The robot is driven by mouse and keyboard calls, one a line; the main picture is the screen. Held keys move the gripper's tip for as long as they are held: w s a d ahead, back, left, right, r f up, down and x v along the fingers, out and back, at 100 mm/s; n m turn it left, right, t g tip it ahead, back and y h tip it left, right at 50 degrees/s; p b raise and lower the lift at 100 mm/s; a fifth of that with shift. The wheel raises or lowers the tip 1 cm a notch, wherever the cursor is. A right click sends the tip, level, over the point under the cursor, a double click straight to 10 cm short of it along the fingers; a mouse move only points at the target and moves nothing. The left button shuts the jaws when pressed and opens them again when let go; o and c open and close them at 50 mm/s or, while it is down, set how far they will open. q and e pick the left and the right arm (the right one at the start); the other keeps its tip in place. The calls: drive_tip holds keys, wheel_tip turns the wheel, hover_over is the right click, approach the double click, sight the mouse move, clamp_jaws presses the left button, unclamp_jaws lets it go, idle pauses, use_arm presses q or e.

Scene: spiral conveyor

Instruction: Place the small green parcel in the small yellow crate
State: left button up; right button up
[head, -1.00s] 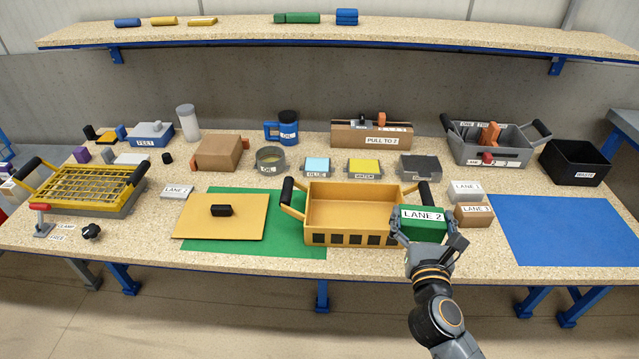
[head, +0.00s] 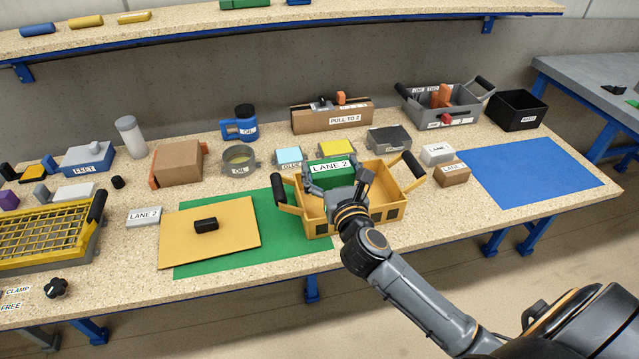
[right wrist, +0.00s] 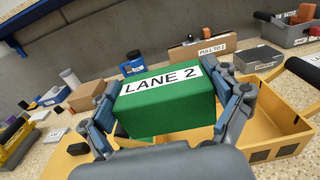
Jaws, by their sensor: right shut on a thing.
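The small green parcel (head: 325,174), labelled LANE 2, is held by my right gripper (head: 345,190) over the left part of the small yellow crate (head: 388,214). In the right wrist view the parcel (right wrist: 168,104) sits between the two fingers, with crate walls (right wrist: 285,136) showing beyond and to the right. The parcel appears above the crate's rim; its underside is hidden, so the exact height cannot be told. The crate's two black handles stand up at left and right. My left gripper is not in view.
A yellow board (head: 212,240) with a black handle lies on a green mat (head: 250,262) left of the crate. Brown and white boxes (head: 452,173) stand close right of it. A blue mat (head: 535,172) is bare. Small cases stand close behind the crate.

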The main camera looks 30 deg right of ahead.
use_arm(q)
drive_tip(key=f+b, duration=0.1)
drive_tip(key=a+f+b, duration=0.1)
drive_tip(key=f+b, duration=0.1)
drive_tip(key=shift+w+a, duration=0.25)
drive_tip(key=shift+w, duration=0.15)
use_arm(e)
drive_tip(key=w+f, duration=0.5)
drive_tip(key=f, duration=0.4)
drive_tip(key=shift+a, duration=0.25)
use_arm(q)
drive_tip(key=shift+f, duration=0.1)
use_arm(e)
drive_tip(key=shift+f, duration=0.15)
drive_tip(key=o, duration=1)
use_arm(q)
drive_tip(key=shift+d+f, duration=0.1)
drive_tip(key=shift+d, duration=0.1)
